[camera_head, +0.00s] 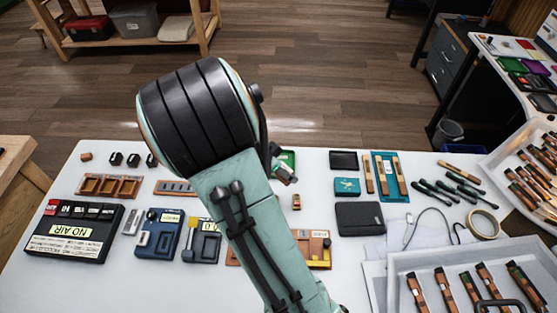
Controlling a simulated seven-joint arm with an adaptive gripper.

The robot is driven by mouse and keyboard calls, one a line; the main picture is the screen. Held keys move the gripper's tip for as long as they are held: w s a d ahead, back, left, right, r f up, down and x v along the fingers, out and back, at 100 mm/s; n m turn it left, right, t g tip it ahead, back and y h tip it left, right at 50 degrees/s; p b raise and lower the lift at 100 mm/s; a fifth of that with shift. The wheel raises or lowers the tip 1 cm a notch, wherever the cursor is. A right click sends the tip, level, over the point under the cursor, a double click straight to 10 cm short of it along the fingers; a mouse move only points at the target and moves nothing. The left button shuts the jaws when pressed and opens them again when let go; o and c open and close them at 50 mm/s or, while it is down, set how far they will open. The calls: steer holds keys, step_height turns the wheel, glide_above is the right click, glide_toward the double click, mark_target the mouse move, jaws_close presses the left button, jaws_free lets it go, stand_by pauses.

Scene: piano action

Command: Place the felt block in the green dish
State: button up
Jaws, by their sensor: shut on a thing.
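The green dish (288,157) is on the white table, just right of my arm's large dark joint, which covers part of it. My gripper (285,173) shows only in part beside that joint, at the near edge of the dish. It is shut on the felt block, but its fingertips and the block are too small and too covered to make out clearly. I cannot tell whether the block touches the dish.
A small reddish-brown piece (296,202) is on the table near the gripper. A black tray (343,160), a teal box (347,187) and a dark case (360,219) lie to the right. Wooden trays (108,187) and a black device (74,231) are at left.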

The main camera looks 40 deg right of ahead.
steer(key=w+d+f, duration=0.2)
steer(key=w+f, duration=0.1)
steer(key=w+d+f, duration=0.3)
steer(key=w, duration=0.1)
steer(key=w+d+f, duration=0.2)
steer(key=w+f, duration=0.1)
steer(key=shift+w+d, duration=0.15)
steer(key=shift+d, duration=0.25)
steer(key=shift+w+d+f, duration=0.1)
steer(key=shift+w+f, duration=0.05)
steer(key=shift+f, duration=0.8)
steer(key=shift+w+d+f, duration=0.1)
steer(key=shift+f, duration=0.85)
steer(key=shift+f, duration=0.1)
steer(key=o, duration=1)
